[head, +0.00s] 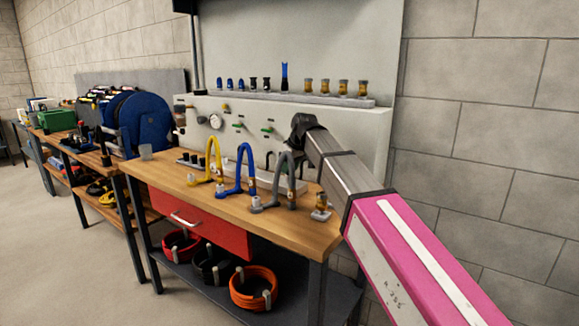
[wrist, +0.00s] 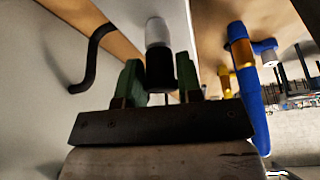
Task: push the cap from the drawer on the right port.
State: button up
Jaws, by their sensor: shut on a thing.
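My gripper (wrist: 160,84) shows two green fingers in the wrist view, shut on a small black cap (wrist: 160,70). A pale grey cylinder (wrist: 158,32) lies directly beyond the cap, in line with it; I cannot tell if they are joined or only touching. In the head view my arm reaches in from the lower right, and its dark end (head: 304,126) is close to the pale panel (head: 350,131) above the bench. The fingers and cap are hidden there. The right port cannot be made out. The red drawer (head: 205,222) is under the bench top.
Yellow (head: 213,160), blue (head: 246,170) and grey (head: 287,180) bent hoses stand on the wooden bench (head: 160,172). A dark bent hook (wrist: 92,62) is left of the fingers in the wrist view. A shelf (head: 290,97) with several fittings runs above the panel.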

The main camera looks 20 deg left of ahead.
jog(key=shift+f, duration=0.2)
jog(key=o, duration=1)
jog(key=shift+r, duration=0.1)
jog(key=v, duration=1)
jog(key=shift+d+r, duration=0.1)
jog(key=shift+r, duration=0.25)
jog(key=shift+d, duration=0.1)
